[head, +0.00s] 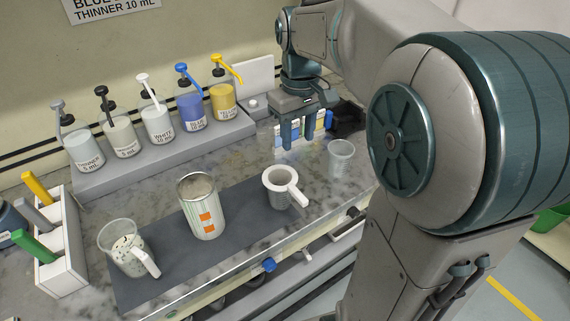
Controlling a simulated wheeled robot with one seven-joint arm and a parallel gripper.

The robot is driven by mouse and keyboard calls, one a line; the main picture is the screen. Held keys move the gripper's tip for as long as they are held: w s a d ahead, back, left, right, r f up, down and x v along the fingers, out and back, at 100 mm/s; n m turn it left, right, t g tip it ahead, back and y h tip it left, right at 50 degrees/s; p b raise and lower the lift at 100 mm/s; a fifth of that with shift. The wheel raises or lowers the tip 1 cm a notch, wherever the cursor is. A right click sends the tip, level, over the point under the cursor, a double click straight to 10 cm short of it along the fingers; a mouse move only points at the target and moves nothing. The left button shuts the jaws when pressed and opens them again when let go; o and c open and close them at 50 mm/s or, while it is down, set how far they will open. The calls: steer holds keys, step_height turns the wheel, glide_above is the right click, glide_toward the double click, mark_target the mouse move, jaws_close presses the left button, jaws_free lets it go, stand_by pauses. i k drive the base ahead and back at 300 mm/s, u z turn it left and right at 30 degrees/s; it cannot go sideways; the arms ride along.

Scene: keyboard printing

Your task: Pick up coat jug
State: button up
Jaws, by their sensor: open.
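Two handled jugs stand upright on the dark mat. A white-rimmed jug (278,188) with a thick handle is right of the middle, its handle towards the lower right. A clear jug (124,252) with dark specks and a white handle is at the front left. No label shows which is the coat jug. My gripper (303,143) is open with its fingers pointing down, behind and slightly right of the white-rimmed jug and apart from it. No object shows between the fingers.
A can with orange squares (203,208) stands between the jugs on the mat (246,207). A clear cup (341,157) stands right of my gripper. Several pump bottles (158,125) line the rear shelf. A white holder (66,254) with coloured handles is left.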

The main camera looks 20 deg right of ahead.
mark_target(120, 240)
steer(key=u, duration=1.35)
